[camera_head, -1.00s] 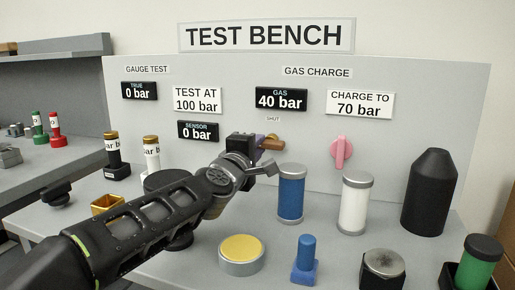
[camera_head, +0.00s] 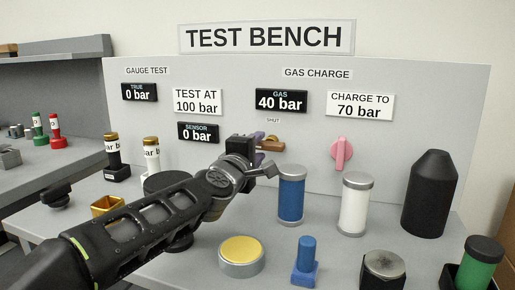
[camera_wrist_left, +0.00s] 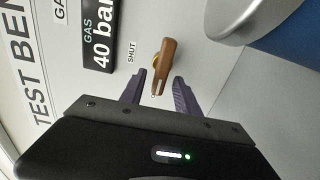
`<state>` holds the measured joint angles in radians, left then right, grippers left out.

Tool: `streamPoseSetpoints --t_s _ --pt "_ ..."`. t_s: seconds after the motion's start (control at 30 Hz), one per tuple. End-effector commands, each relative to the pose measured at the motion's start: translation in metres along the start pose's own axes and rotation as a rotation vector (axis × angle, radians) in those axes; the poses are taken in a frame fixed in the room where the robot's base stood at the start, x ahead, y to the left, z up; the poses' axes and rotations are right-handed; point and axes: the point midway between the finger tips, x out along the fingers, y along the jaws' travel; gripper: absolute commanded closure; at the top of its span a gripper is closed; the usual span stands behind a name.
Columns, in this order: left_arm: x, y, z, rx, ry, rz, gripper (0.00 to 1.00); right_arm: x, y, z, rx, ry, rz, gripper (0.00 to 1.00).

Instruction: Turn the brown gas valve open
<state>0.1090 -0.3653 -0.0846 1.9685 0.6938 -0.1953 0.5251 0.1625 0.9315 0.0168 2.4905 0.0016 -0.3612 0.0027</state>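The brown gas valve handle (camera_head: 272,146) is on the upright panel, below the SHUT label and the GAS display (camera_head: 281,100) reading 40 bar. It also shows in the left wrist view (camera_wrist_left: 166,62), with a yellowish hub behind it. My left gripper (camera_head: 260,148) is in front of the valve. In the left wrist view its two purple fingers (camera_wrist_left: 159,84) are spread, one on each side of the handle's near end, with gaps visible. The gripper is open and holds nothing. My right gripper is not in view.
A blue cylinder (camera_head: 291,195) stands close to the right of my left gripper. A white cylinder (camera_head: 354,205), a pink valve (camera_head: 341,152) and a black bottle (camera_head: 430,195) are further right. A yellow-topped disc (camera_head: 242,250) and a blue part (camera_head: 305,262) are in front.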

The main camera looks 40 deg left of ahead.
Motion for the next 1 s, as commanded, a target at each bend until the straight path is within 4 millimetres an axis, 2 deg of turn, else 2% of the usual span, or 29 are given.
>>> streamPoseSetpoints --t_s 0.17,0.4,0.53,0.67,1.0 --pt "-0.016 0.002 -0.001 -0.001 0.001 0.001 0.62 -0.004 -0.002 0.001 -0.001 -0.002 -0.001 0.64" --pt "-0.055 0.003 -0.001 -0.001 0.002 0.002 0.62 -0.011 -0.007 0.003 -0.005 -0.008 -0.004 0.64" --pt "-0.071 0.002 -0.001 0.0 0.001 0.001 0.62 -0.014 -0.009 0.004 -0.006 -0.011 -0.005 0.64" --pt "-0.077 0.0 0.0 0.0 0.0 0.0 0.62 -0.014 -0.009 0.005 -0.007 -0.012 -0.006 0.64" --pt "-0.077 0.0 0.0 0.0 0.0 0.0 0.62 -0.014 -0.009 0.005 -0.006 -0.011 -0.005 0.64"
